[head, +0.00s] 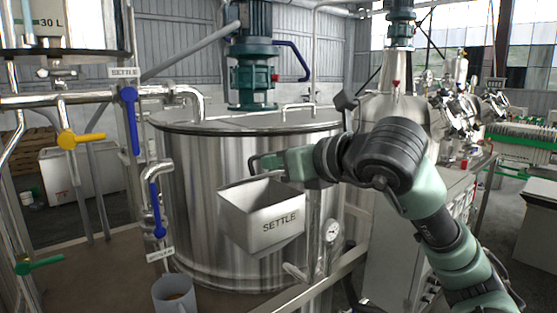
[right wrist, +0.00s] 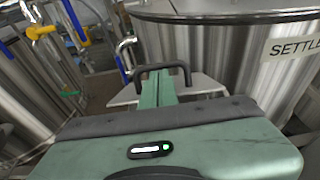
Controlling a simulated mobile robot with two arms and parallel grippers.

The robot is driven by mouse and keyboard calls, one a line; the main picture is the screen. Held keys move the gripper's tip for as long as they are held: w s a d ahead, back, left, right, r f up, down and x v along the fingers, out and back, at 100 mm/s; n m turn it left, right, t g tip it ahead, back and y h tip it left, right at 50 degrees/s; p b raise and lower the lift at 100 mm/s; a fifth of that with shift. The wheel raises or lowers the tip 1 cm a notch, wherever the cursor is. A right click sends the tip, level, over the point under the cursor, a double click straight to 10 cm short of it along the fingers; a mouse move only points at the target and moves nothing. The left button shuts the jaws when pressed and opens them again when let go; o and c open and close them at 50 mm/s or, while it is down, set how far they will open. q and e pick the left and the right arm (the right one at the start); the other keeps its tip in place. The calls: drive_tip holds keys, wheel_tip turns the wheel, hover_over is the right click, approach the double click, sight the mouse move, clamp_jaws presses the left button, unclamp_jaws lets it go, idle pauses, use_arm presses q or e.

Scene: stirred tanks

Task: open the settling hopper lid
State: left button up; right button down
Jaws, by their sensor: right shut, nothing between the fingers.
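The settling hopper (head: 262,222) is a pale box marked SETTLE on the front of the large steel tank. Its pale top lies partly under my right gripper; I cannot tell clearly how the lid sits. My right gripper (head: 264,163) reaches in from the right, shut and empty, just above the hopper. In the right wrist view the gripper's green fingers (right wrist: 159,82) lie together beside a dark bar handle (right wrist: 163,69), over a pale plate (right wrist: 205,83). I cannot tell whether they touch the handle. My left gripper is out of view.
The steel tank (head: 190,210) stands right behind the hopper. Pipes with a yellow valve handle (head: 82,139) and blue ones (head: 131,120) are at left.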

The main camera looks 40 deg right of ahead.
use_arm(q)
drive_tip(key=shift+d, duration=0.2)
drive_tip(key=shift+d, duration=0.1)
use_arm(e)
drive_tip(key=shift+r, duration=0.15)
drive_tip(key=shift+w+r, duration=0.15)
drive_tip(key=shift+w, duration=0.05)
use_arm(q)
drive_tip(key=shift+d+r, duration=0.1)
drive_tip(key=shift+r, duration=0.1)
